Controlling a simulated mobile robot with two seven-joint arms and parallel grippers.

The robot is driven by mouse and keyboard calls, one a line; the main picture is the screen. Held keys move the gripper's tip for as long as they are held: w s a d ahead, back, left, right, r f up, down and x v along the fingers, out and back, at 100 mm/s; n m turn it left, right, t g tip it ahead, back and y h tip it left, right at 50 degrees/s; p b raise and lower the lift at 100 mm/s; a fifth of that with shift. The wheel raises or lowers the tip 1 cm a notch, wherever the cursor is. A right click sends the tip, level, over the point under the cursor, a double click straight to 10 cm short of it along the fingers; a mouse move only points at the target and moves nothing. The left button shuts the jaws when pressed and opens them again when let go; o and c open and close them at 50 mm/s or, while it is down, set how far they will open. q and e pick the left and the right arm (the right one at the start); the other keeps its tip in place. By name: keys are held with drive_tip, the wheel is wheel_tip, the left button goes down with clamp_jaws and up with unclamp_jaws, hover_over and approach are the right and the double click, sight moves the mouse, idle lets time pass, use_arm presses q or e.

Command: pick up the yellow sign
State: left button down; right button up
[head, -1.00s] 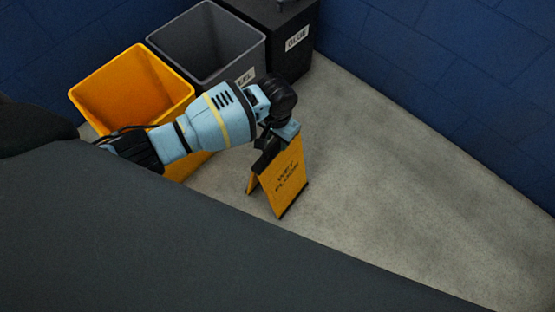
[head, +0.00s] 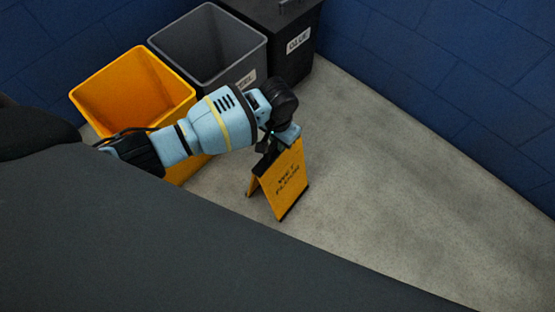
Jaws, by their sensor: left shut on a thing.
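The yellow sign (head: 288,183) is a folding A-shaped floor sign with dark lettering on its front panel. It is upright, with its two panels spread at the bottom. My left gripper (head: 277,143) is at the top edge of the sign and is shut on it. The wrist and fingers hide part of the sign's top. Whether its feet touch the floor is hard to tell. My right gripper is not in view.
An open orange bin (head: 92,96), an open grey bin (head: 165,42) and a black labelled bin (head: 290,62) stand in a row behind my left arm. Blue block walls (head: 450,70) close off the back and right. The grey floor (head: 385,190) right of the sign is clear.

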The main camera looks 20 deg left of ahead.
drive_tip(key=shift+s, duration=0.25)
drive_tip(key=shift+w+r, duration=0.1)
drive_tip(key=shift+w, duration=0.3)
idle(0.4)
use_arm(q)
drive_tip(key=shift+r, duration=0.1)
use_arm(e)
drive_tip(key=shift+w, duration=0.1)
